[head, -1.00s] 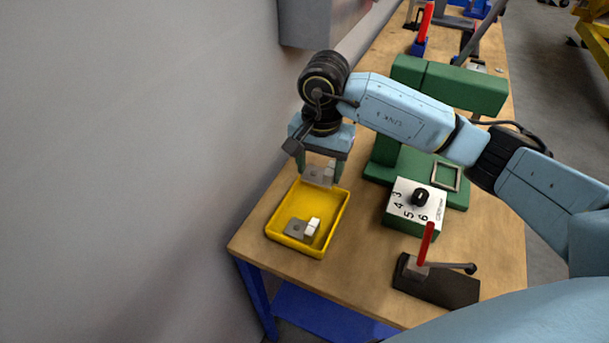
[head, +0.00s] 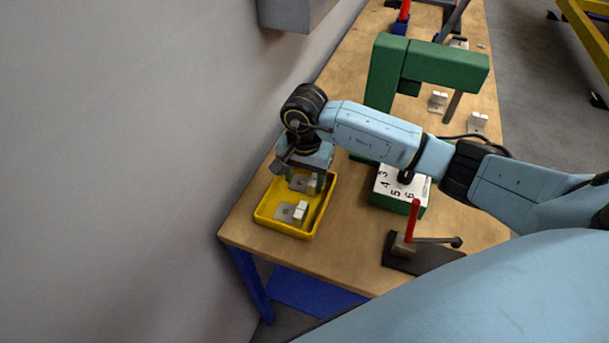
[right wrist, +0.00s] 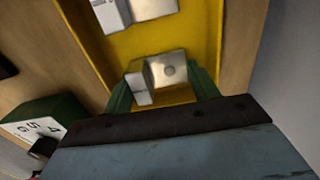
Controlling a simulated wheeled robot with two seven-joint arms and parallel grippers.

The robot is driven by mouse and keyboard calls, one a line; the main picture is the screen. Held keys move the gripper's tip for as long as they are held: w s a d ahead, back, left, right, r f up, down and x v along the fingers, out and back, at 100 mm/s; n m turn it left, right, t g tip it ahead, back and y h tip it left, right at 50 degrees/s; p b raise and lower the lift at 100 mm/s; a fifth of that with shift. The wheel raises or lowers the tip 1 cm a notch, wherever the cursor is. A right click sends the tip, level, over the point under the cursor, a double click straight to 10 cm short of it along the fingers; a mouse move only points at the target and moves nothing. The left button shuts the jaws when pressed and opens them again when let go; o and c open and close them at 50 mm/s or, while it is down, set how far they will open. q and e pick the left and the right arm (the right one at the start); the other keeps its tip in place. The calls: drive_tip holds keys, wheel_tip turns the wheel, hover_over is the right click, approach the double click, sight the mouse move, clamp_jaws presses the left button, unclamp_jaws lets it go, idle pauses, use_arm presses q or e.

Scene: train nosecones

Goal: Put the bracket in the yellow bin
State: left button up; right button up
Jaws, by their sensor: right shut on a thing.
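My right gripper (head: 304,183) points down into the yellow bin (head: 284,229) at its back end. It is shut on a grey and white bracket (head: 299,184), which looks low, within the bin's walls. Whether the bracket touches the bin floor I cannot tell. In the right wrist view the held bracket (right wrist: 167,70) sits between the green fingers (right wrist: 162,92), over the yellow of the bin (right wrist: 200,30). My left gripper is not in view.
A second bracket (head: 290,212) lies in the front of the bin. A green press (head: 440,65) and a numbered dial box (head: 400,190) stand to the right. A red-handled clamp (head: 413,225) is at the front right. A wall runs along the left.

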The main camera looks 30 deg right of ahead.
sight(305, 184)
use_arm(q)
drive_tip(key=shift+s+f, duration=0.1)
use_arm(e)
drive_tip(key=shift+f, duration=0.1)
drive_tip(key=o, duration=0.6)
drive_tip(key=shift+f, duration=0.1)
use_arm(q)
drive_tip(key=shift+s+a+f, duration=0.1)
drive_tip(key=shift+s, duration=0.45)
use_arm(e)
drive_tip(key=o, duration=0.5)
drive_tip(key=shift+c, duration=0.2)
drive_tip(key=shift+r, duration=0.2)
wheel_tip(305, 184, up, 12)
drive_tip(key=shift+r, duration=0.1)
